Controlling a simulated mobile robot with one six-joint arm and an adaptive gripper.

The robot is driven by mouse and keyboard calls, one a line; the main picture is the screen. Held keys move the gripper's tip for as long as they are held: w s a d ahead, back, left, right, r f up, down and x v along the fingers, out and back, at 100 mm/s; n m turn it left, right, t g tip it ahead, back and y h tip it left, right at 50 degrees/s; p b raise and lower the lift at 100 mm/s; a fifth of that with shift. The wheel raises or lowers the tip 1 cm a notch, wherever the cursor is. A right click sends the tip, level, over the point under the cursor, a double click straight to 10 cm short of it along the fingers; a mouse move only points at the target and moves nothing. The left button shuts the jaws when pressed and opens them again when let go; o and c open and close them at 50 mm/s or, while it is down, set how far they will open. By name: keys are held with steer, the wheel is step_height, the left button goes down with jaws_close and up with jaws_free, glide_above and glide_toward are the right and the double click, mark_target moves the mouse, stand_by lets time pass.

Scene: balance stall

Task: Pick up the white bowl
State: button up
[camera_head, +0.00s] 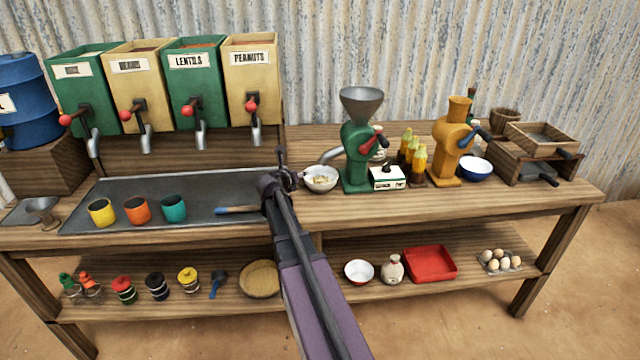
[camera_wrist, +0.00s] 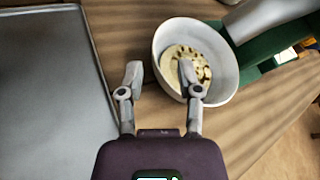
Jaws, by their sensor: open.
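The white bowl (camera_head: 321,179) stands upright on the tabletop beneath the spout of the green grinder. In the wrist view the bowl (camera_wrist: 229,76) holds something pale with dark brown specks. My gripper (camera_head: 289,180) is open and empty at the bowl's left side. In the wrist view my gripper (camera_wrist: 160,76) has its left finger outside the bowl, over the wood. Its right finger overlaps the bowl's near left wall, with the tip seen against the inside. I cannot tell whether the fingers are above the rim or touching it.
The green grinder (camera_head: 356,150) stands close right of the bowl, its spout near the rim. A white scale (camera_head: 387,179) is further right. The grey metal tray (camera_head: 75,218) lies left, with cups. Another white bowl (camera_head: 359,271) with red is on the lower shelf.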

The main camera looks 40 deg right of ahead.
mark_target(321, 181)
steer(key=b+x, duration=0.1)
steer(key=x, duration=0.3)
steer(key=shift+w+a+f+b, duration=0.1)
steer(key=shift+a+f+b, duration=0.1)
steer(key=shift+b, duration=0.1)
steer(key=shift+w+d+f, duration=0.1)
steer(key=shift+w+d, duration=0.1)
steer(key=shift+d, duration=0.35)
jaws_close()
